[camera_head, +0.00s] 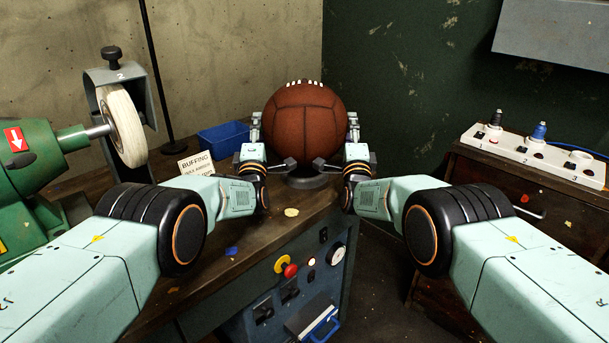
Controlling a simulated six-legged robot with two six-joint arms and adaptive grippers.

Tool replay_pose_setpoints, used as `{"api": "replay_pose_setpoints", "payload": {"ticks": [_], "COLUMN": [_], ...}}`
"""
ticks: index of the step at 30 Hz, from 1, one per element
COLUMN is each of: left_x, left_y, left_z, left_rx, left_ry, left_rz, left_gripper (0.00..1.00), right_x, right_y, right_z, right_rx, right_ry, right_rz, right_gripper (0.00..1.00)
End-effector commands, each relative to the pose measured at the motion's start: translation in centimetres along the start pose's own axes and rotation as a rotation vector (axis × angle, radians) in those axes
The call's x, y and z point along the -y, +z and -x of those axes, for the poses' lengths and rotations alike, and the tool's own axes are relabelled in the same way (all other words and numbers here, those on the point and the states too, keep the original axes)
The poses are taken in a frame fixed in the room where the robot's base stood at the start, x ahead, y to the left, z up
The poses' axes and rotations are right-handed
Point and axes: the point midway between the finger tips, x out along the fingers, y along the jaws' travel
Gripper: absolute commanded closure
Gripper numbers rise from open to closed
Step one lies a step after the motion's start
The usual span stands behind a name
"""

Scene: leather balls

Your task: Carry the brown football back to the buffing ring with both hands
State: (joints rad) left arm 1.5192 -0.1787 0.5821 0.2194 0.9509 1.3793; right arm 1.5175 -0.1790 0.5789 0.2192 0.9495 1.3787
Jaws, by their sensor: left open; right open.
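The brown football (305,118) is a leather ball with dark seams and white lacing on top. It sits over a dark ring (306,181) on the workbench, at the bench's right end. Only the front rim of the ring shows below the ball. My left gripper (272,150) is open at the ball's left side, and my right gripper (338,150) is open at its right side. The fingers are partly hidden by the wrists and the ball, so I cannot tell whether they touch the leather.
A green buffing machine (30,165) with a white wheel (122,125) stands at the left. A blue bin (223,139) and a "BUFFING" sign (196,164) sit behind my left arm. A power strip (535,155) lies on a wooden cabinet (480,175) at the right, across a gap.

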Motion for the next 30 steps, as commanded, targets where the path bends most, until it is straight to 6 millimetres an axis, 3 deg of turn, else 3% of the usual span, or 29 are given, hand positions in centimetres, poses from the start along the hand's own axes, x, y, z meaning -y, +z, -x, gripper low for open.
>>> {"api": "replay_pose_setpoints", "payload": {"ticks": [1,23,30], "left_x": [0.2,2.9,2.8], "left_y": [1.2,1.2,0.7], "left_z": [0.2,1.1,1.0], "left_rx": [0.021,0.021,0.02], "left_ry": [0.002,0.002,-0.001], "left_rz": [-0.005,-0.005,-0.004], "left_gripper": [0.43,0.43,0.43], "right_x": [-0.2,-2.9,-2.8], "right_y": [1.2,1.2,0.7], "right_z": [0.2,1.0,1.0], "right_rx": [0.021,0.021,0.02], "right_ry": [-0.003,-0.002,0.0], "right_rz": [0.004,0.004,0.004], "right_gripper": [0.43,0.43,0.43]}}
